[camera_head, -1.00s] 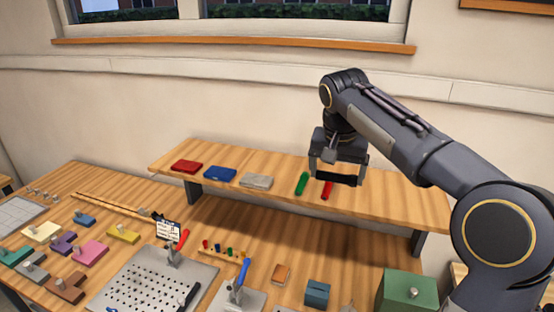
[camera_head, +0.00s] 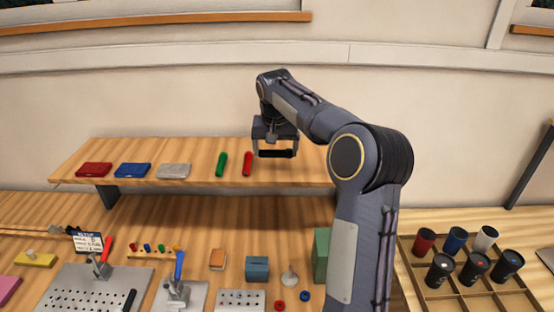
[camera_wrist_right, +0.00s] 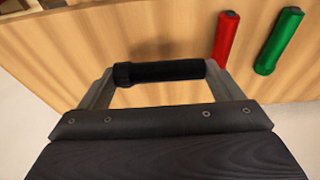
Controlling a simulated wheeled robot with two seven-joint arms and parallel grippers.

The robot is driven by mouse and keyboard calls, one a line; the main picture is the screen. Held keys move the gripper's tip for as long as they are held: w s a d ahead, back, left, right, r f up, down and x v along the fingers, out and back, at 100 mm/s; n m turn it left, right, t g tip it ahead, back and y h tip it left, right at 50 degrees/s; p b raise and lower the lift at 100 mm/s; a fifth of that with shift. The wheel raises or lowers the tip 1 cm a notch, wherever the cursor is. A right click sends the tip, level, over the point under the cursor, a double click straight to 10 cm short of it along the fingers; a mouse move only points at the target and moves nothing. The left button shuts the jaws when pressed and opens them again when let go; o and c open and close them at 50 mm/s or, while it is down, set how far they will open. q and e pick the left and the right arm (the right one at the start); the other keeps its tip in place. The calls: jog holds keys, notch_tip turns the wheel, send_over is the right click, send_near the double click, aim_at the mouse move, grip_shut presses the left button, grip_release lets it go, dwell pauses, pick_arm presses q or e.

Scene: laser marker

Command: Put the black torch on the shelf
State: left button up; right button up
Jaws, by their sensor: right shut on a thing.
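The black torch (camera_head: 276,153) is held between the fingers of my right gripper (camera_head: 275,150), which is shut on it. The right wrist view shows the black torch (camera_wrist_right: 160,72) lying lengthwise across the gap between the fingertips, with a shadow on the wood beyond it. The wooden shelf (camera_head: 200,158) is raised above the table at the back. The torch is at the right part of the shelf, to the right of the red torch (camera_head: 247,164). Whether it touches the shelf cannot be told. My left gripper is not in view.
A green torch (camera_head: 221,164) lies left of the red one; both also show in the wrist view. Red (camera_head: 94,169), blue (camera_head: 133,170) and grey (camera_head: 174,171) flat items lie further left on the shelf. A wooden tray with several cups (camera_head: 470,290) stands at the right.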

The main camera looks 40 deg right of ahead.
aim_at(278, 151)
jog(key=shift+w+d+f, duration=0.1)
jog(key=shift+d+f, duration=0.15)
jog(key=x, duration=0.3)
jog(key=shift+s+f, duration=0.15)
jog(key=shift+s, duration=0.05)
jog(key=shift+f, duration=0.3)
jog(key=shift+f, duration=0.15)
jog(key=o, duration=0.8)
